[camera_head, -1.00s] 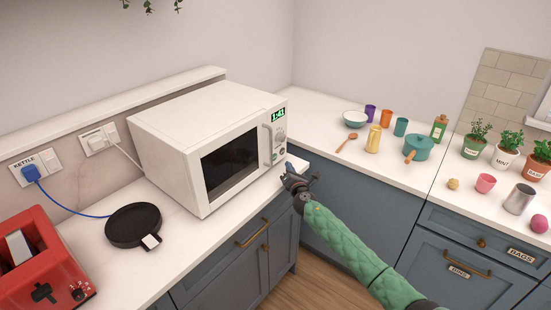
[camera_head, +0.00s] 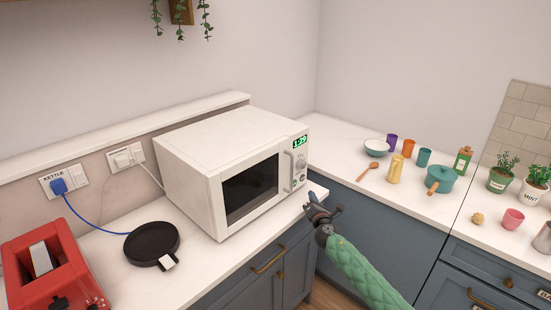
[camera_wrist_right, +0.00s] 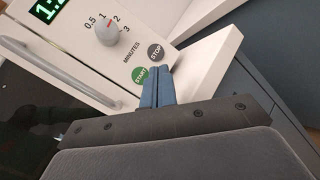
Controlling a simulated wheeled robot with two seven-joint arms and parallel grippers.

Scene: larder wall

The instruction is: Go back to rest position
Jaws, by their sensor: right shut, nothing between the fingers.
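My right gripper (camera_head: 314,203) is in front of the lower right corner of the white microwave (camera_head: 190,175), by the counter edge. In the right wrist view its blue fingers (camera_wrist_right: 157,86) are together with nothing between them. Their tips appear just below the green START button (camera_wrist_right: 140,76) and the grey STOP button (camera_wrist_right: 156,52); I cannot tell any contact. The dial (camera_wrist_right: 107,34) sits above, and the microwave door is shut with a lit green display (camera_head: 299,141). My left gripper is not in view.
A blue cord runs from the kettle socket (camera_head: 58,186). Cups, a teal pot (camera_head: 440,180) and potted herbs (camera_head: 503,178) stand on the right counter. Open space lies before the cabinets.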

